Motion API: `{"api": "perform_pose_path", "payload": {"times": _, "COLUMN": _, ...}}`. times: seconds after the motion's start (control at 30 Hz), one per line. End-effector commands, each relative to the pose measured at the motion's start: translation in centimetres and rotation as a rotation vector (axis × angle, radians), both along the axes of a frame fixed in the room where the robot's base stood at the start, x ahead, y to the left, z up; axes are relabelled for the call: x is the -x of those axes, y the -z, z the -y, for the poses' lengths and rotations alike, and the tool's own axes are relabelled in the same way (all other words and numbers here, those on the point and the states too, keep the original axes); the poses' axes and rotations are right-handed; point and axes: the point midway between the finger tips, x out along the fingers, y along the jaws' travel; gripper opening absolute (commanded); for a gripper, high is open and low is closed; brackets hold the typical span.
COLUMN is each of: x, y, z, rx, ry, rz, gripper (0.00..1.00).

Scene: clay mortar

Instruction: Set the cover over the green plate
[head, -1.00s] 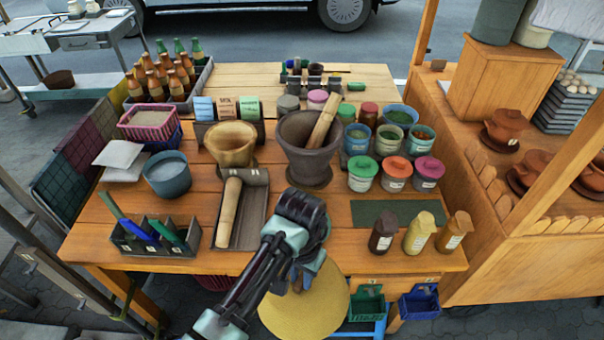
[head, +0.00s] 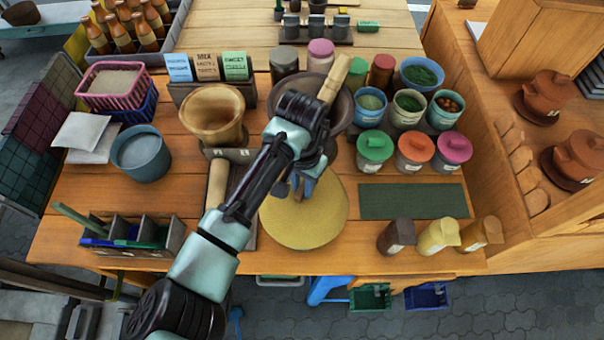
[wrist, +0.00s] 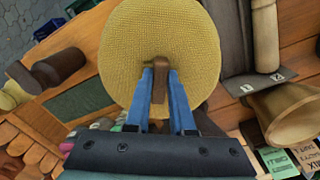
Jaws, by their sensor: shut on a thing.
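The cover (head: 318,222) is a round, yellow woven disc with a brown handle (wrist: 160,80). My gripper (head: 303,188) is shut on that handle; the wrist view shows both blue fingers (wrist: 160,88) at its sides. The cover appears held above the table's front part, left of the green plate. The green plate (head: 412,201) seems to be the flat, dark green rectangle on the right front of the table, bare on top. It also shows in the wrist view (wrist: 85,103), apart from the cover.
A mortar (head: 346,103) stands behind my gripper. Lidded jars (head: 415,152) stand behind the green plate, and brown and yellow bottles (head: 437,236) stand in front. A grey tray (head: 246,228) with a wooden roller (head: 217,185) lies left of the cover.

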Motion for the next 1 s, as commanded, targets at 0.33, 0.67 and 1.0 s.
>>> {"api": "perform_pose_path", "payload": {"times": 0.33, "x": 0.0, "y": 3.1, "z": 0.0, "rx": -0.001, "ry": 0.0, "rz": 0.002, "gripper": 0.0}}
{"api": "perform_pose_path", "payload": {"times": 0.67, "x": 0.0, "y": 6.1, "z": 0.0, "rx": 0.001, "ry": -0.001, "rz": -0.001, "gripper": 0.0}}
{"api": "perform_pose_path", "payload": {"times": 1.0, "x": 0.0, "y": 8.9, "z": 0.0, "rx": 0.001, "ry": -0.001, "rz": 0.001, "gripper": 0.0}}
